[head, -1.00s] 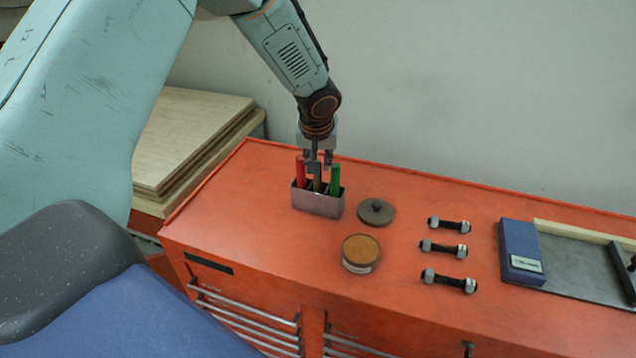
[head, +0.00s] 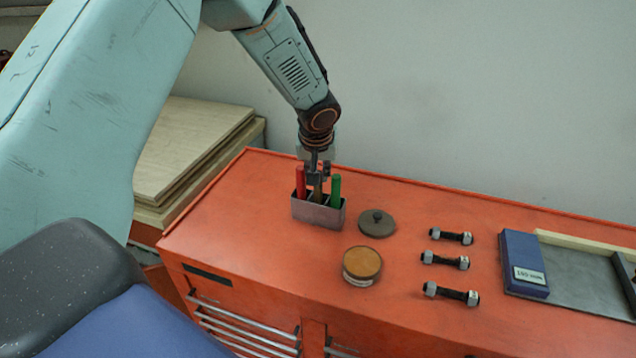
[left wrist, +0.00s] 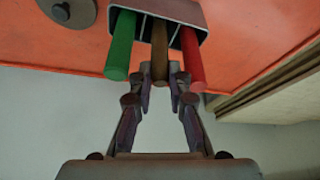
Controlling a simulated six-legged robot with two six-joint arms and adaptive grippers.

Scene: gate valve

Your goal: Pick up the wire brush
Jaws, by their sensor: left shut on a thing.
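A small grey metal holder (head: 318,214) stands on the orange cabinet top with three upright handles in its compartments. The brown middle handle (head: 318,193), which I take to be the wire brush, stands between a red handle (head: 301,183) and a green handle (head: 336,188). Its lower end is hidden in the holder. My left gripper (head: 319,179) points down over the holder and is shut on the brown handle, near its top. In the left wrist view the fingers (left wrist: 160,82) lie on both sides of the brown handle (left wrist: 159,45). My right gripper is not in view.
The orange cabinet top (head: 230,205) carries a round tin (head: 362,266), a grey lid (head: 377,223), several stud bolts (head: 451,236) and a blue box (head: 523,264) by a grey tray. Wooden boards (head: 185,150) lie behind at left. The cabinet's left part is clear.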

